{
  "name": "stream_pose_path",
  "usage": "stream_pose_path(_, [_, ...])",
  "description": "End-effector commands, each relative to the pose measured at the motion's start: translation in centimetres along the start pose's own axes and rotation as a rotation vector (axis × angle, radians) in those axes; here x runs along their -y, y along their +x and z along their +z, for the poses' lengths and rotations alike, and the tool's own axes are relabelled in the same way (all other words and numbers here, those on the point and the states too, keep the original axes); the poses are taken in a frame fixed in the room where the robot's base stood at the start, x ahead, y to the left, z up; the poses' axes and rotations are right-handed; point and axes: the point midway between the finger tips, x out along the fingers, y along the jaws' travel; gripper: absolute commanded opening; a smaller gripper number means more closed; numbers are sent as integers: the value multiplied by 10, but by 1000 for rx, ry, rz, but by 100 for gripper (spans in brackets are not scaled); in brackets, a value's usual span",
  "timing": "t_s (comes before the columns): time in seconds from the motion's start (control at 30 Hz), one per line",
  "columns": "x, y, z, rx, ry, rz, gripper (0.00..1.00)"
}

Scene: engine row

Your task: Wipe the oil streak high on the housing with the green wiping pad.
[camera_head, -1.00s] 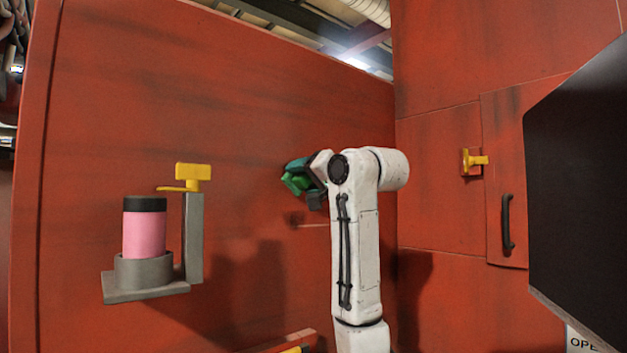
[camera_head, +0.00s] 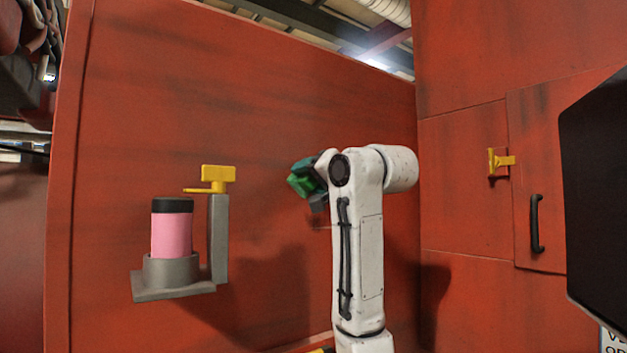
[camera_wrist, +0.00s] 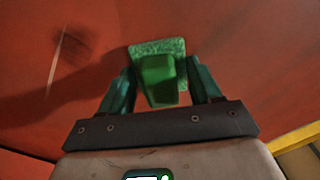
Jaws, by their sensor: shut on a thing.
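My gripper (camera_head: 308,178) is shut on the green wiping pad (camera_head: 300,186) in front of the red housing wall (camera_head: 270,130). In the wrist view the pad (camera_wrist: 176,47) has a speckled face and a plain green grip block, held between the two dark green fingers of my gripper (camera_wrist: 160,88). The pad faces the wall; I cannot tell whether it touches. A dark smudge (camera_wrist: 72,44), perhaps the oil streak, lies left of the pad in the wrist view, beside a thin pale line.
A grey bracket (camera_head: 218,240) holds a pink cylinder (camera_head: 171,235) with a black top, under a yellow latch (camera_head: 217,176), left of my arm. Another yellow latch (camera_head: 497,162) and a black handle (camera_head: 536,224) are on the right wall. A black panel (camera_head: 600,190) stands at far right.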

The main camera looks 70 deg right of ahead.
Motion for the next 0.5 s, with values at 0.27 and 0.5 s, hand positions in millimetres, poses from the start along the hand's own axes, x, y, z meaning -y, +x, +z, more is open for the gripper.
stream_pose_path(0.27, [0, -18, -1, -3, 0, -3, 39])
stream_pose_path(0.5, [0, -39, -1, -3, 1, -3, 39])
